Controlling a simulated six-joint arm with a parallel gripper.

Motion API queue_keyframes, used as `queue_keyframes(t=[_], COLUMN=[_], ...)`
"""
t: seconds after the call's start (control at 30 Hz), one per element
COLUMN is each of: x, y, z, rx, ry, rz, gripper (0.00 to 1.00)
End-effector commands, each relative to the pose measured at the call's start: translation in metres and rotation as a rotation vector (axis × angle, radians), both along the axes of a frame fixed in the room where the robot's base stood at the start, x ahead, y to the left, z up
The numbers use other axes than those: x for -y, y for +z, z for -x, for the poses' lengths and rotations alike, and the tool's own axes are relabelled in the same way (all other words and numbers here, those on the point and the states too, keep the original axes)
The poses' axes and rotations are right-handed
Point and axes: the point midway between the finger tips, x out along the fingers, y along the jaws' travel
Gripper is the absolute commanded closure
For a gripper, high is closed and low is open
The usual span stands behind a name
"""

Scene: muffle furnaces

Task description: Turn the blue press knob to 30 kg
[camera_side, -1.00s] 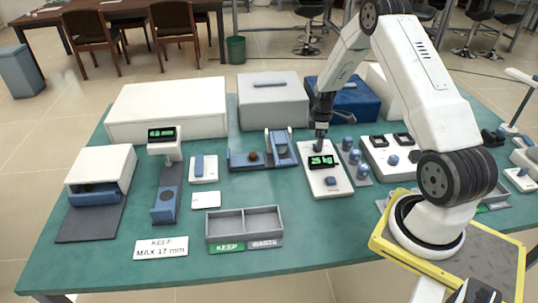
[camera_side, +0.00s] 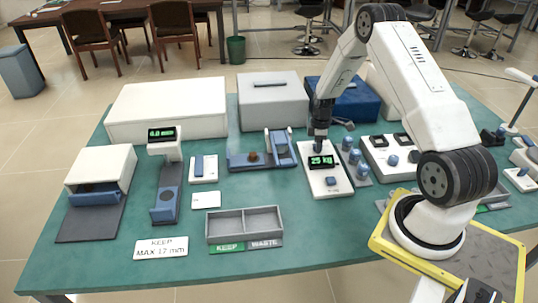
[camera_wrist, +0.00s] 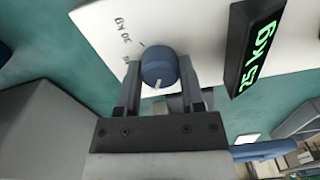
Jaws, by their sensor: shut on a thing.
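The blue press knob (camera_wrist: 158,67) sits on a white control panel (camera_wrist: 105,40) in the wrist view, with a pale pointer line on its near side. My gripper (camera_wrist: 160,86) is shut on it, one finger at each side. A printed 30 kg mark and a tick show on the panel just beyond the knob. The display (camera_wrist: 255,45) reads 25 kg in green. In the side view, the panel (camera_side: 318,184) stands in the middle right of the table and its display (camera_side: 321,162) also reads 25 kg. My gripper (camera_side: 318,147) points down at the panel's far end and hides the knob there.
A blue button (camera_side: 331,181) is on the panel's near end. Several small blue cylinders (camera_side: 354,157) stand close to its right. A blue-grey press fixture (camera_side: 262,158) is to its left.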

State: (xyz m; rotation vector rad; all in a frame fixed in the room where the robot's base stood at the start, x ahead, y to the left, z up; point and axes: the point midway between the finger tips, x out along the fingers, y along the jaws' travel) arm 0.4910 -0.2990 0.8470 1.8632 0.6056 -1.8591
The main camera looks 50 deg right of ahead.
Motion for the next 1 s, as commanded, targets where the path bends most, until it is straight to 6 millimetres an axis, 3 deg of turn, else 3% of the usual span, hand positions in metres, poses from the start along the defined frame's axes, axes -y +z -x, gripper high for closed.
queue_keyframes(t=[0.47,1.0], x=[0.0005,0.0008], y=[0.0003,0.0002], z=[0.0001,0.0006], rx=[-0.002,-0.003], ry=[-0.107,-0.555], rz=[0.001,0.001], gripper=[1.0,1.0])
